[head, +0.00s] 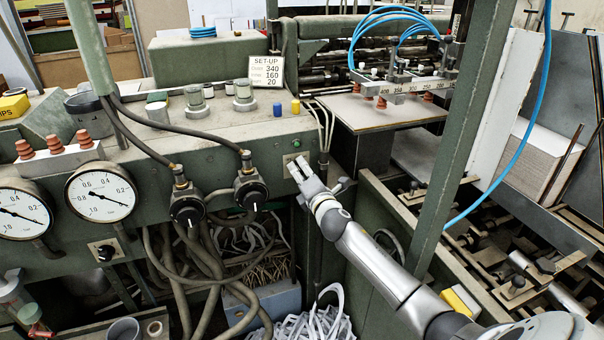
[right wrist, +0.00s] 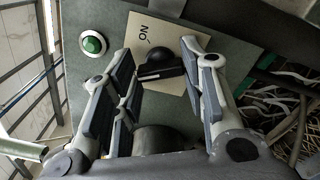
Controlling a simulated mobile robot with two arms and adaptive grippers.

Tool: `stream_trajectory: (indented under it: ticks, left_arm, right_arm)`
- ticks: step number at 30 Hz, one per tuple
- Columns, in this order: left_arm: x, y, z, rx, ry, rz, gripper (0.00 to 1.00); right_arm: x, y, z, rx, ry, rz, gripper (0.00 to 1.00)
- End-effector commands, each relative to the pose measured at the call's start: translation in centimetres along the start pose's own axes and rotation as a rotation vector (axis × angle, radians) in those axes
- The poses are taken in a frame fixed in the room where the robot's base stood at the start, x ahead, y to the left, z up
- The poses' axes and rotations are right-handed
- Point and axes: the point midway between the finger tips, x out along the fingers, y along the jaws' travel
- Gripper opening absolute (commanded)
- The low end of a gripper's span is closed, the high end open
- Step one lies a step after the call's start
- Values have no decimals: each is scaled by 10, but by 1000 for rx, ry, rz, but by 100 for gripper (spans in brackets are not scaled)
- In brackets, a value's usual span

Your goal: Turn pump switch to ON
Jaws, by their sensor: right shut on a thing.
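The pump switch is a black knob (right wrist: 160,64) with a raised bar, on a cream plate (right wrist: 150,30) marked ON in the right wrist view. The bar lies across the picture, and the ON mark is above and left of it. My right gripper (right wrist: 160,75) has its fingers on both sides of the knob and is shut on it. In the head view my right gripper (head: 312,174) is at the front of the green machine panel, hiding most of the switch and its plate. My left gripper is not in view.
A green button (right wrist: 92,42) is beside the plate. On the panel, two black valves with hoses (head: 251,188) and two gauges (head: 101,192) are left of my gripper. A green post (head: 455,145) rises right of my right arm. Shredded strips (head: 315,325) lie below.

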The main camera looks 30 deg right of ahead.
Motion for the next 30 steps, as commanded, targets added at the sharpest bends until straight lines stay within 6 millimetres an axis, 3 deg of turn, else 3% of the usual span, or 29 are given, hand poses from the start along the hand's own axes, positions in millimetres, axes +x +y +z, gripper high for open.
stream_trajectory:
  ticks: [30]
  left_arm:
    - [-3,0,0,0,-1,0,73]
  right_arm:
    - [0,-2,-1,960,-1,-1,15]
